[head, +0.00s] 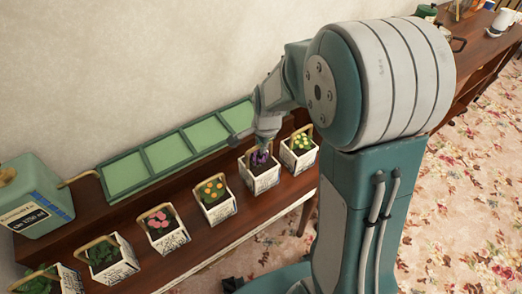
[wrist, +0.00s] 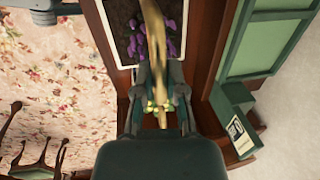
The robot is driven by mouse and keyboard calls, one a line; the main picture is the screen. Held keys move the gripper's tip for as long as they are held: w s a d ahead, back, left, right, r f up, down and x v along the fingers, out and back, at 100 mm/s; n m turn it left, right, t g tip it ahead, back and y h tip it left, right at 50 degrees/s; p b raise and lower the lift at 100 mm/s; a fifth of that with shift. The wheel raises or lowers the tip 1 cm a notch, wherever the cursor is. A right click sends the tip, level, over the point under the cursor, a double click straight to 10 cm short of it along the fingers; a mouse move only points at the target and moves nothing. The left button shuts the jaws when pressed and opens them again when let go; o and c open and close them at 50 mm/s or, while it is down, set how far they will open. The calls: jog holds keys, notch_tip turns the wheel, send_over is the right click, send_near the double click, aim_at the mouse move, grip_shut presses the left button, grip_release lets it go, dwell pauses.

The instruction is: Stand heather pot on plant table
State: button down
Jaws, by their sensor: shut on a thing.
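The heather pot (head: 264,182), a white square pot with purple flowers and a tan hoop handle, is in the row of pots on the dark wooden plant table (head: 172,190). In the wrist view the heather pot (wrist: 131,42) is at the top, with its handle running down between my fingers. My gripper (head: 266,140) is above this pot and shut on its handle; the gripper also shows in the wrist view (wrist: 157,82). The pot looks upright. I cannot tell whether its base touches the table.
A yellow-flowered pot (head: 300,154) stands close on the right, an orange-flowered pot (head: 218,211) on the left. Several more pots continue left. A green panelled tray (head: 165,153) lies behind the row, and a green box (head: 38,200) stands at the left end.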

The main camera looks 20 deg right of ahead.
aim_at(260, 157)
jog(key=shift+w+d+f, duration=0.1)
jog(key=shift+w+f, duration=0.2)
jog(key=shift+f, duration=0.05)
jog(key=shift+w+f, duration=0.1)
jog(key=shift+f, duration=1.6)
jog(key=c, duration=0.7)
grip_release()
notch_tip(260, 157, up, 11)
jog(key=s, duration=0.2)
jog(key=s+r+n+t, duration=0.2)
jog(key=s+r+n, duration=0.4)
jog(key=s, duration=0.3)
jog(key=s+r+n+t, duration=0.1)
jog(key=s+r+n, duration=0.4)
jog(key=s+n, duration=0.3)
jog(key=shift+s+r+t+h, duration=0.3)
jog(key=shift+s+r+t, duration=0.1)
jog(key=shift+s, duration=0.6)
